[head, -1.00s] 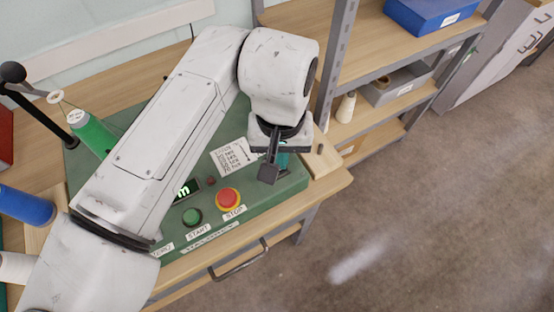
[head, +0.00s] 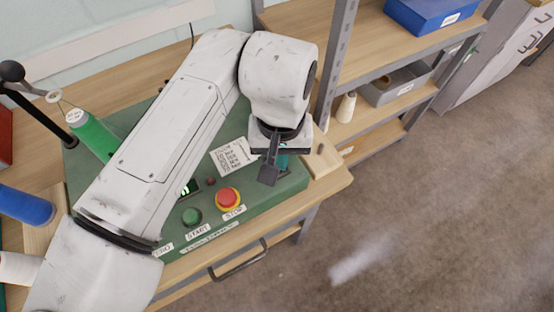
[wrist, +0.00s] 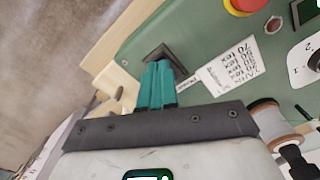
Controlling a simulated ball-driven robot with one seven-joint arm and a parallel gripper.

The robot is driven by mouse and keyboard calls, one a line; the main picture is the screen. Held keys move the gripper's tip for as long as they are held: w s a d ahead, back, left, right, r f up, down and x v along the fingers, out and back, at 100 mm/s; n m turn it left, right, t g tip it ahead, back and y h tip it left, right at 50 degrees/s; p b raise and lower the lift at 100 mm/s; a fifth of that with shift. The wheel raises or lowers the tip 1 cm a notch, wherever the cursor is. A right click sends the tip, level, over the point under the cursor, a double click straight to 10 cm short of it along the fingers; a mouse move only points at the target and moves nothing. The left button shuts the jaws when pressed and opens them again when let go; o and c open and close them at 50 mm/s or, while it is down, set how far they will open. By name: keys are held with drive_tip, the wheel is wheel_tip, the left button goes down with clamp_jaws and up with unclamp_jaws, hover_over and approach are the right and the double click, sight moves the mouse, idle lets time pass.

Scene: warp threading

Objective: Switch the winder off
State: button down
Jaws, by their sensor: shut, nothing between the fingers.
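The winder (head: 265,196) is a green machine on the wooden bench. Its red STOP button on a yellow collar (head: 228,199) and green START button (head: 191,216) sit at the front, with a lit display (head: 189,187) partly hidden by my arm. My gripper (head: 282,161) is over the winder's right end. In the wrist view, its teal fingers (wrist: 159,68) are together and empty, pointing at a black square switch (wrist: 162,52) near the winder's edge. The fingertips overlap the switch in the picture; contact and switch position cannot be told. The head view hides the switch.
A printed card (head: 233,158) lies on the winder left of my gripper. A metal shelf post (head: 335,62) stands close behind on the right. Green (head: 93,134) and blue (head: 25,205) cones are at left. Open floor lies to the right.

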drive_tip(key=shift+f, duration=0.55)
idle(0.4)
wheel_tip(320, 180, up, 7)
drive_tip(key=p, duration=0.6)
idle(0.6)
